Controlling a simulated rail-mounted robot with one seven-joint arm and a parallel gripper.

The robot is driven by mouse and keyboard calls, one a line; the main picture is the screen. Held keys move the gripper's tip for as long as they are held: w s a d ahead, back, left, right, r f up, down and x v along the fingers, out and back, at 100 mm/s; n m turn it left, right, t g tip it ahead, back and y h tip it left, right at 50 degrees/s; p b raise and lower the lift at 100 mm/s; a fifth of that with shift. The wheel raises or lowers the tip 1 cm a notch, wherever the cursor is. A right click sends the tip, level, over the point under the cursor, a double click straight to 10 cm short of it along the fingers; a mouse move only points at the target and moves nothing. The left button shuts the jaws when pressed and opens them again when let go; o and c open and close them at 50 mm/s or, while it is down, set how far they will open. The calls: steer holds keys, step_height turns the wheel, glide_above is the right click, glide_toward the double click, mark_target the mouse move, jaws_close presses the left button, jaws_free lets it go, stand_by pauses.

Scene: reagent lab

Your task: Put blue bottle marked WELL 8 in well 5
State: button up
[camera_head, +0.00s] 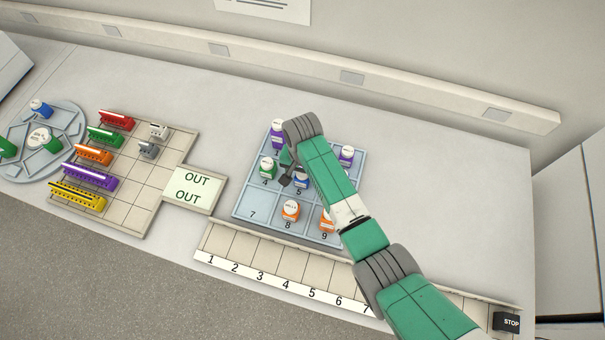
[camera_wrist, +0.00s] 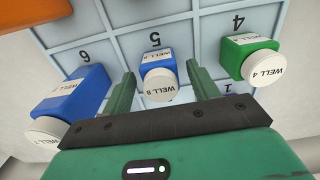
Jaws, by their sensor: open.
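The blue bottle marked WELL 8 (camera_wrist: 158,75) stands in well 5 of the numbered rack (camera_head: 251,202); the 5 shows beside it in the wrist view. In the head view the blue bottle (camera_head: 301,180) is partly covered by my arm. My gripper (camera_wrist: 160,88) is open, with one finger on each side of the bottle and visible gaps between. In the head view my gripper (camera_head: 288,172) is over the rack's middle.
A green WELL 4 bottle (camera_wrist: 249,58) stands in well 4 and another blue bottle (camera_wrist: 72,98) in well 6, close beside my fingers. Orange bottles (camera_head: 290,210) stand in wells 8 and 9. Well 7 (camera_head: 256,207) is empty. A carousel (camera_head: 72,113) stands far left.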

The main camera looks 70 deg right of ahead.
step_height(320, 180, up, 11)
steer(key=shift+p, duration=0.3)
